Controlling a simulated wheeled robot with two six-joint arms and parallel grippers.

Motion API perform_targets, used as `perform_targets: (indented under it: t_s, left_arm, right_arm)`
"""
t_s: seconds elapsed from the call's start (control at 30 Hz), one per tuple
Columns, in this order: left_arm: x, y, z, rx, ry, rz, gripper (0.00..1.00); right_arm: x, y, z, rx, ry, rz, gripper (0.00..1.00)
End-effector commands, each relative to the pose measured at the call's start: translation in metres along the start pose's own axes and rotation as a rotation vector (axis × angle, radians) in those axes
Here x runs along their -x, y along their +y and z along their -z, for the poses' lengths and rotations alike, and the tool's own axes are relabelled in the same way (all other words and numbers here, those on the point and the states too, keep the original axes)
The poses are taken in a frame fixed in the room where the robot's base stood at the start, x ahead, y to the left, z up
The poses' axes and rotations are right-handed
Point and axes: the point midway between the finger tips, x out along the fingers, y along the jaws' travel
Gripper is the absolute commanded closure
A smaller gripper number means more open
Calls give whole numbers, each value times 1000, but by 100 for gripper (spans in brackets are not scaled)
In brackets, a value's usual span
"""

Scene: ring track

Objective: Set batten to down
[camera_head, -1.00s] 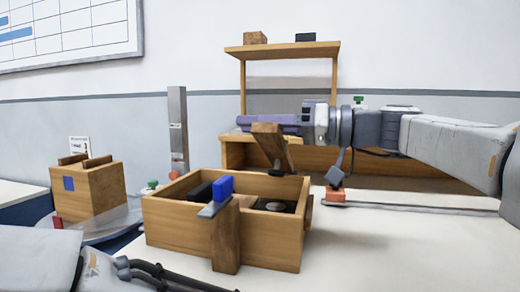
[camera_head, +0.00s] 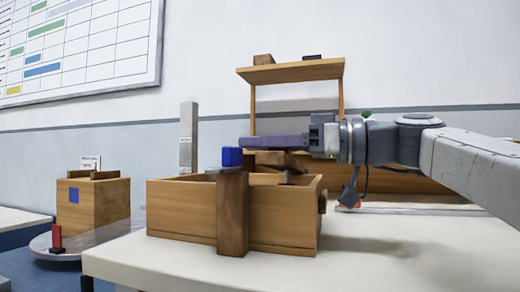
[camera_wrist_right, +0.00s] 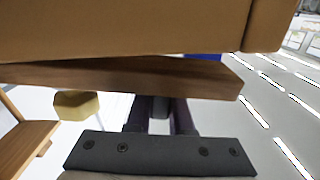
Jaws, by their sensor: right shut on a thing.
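The batten (camera_head: 280,161) is a dark brown wooden bar at the back of an open wooden box (camera_head: 180,209). It lies tilted, close to level, just above the box's rim. In the right wrist view the batten (camera_wrist_right: 120,77) runs across in front of the fingers. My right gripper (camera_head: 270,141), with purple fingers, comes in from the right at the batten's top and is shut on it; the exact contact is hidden. It also shows in the right wrist view (camera_wrist_right: 160,112). My left gripper is out of view.
A brown post (camera_head: 232,215) stands at the box's front, with a blue block (camera_head: 232,156) at its top. A wooden shelf (camera_head: 292,71) stands behind. The table (camera_head: 400,250) is clear at the front right.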

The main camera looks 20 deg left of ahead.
Motion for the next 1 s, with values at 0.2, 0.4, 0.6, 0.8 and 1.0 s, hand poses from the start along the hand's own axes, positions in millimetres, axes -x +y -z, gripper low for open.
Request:
perform_targets:
  t_s: [0.2, 0.4, 0.6, 0.8, 1.0]
  left_arm:
    - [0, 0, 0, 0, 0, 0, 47]
    - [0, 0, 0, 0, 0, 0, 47]
    - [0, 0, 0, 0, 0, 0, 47]
    - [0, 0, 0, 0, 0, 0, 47]
    - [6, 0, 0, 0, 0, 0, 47]
  right_arm:
    - [0, 0, 0, 3, 1, 1, 100]
    - [0, 0, 0, 3, 1, 1, 61]
    - [0, 0, 0, 2, 1, 0, 50]
    - [4, 0, 0, 2, 0, -1, 50]
    - [33, 1, 2, 1, 0, -6, 50]
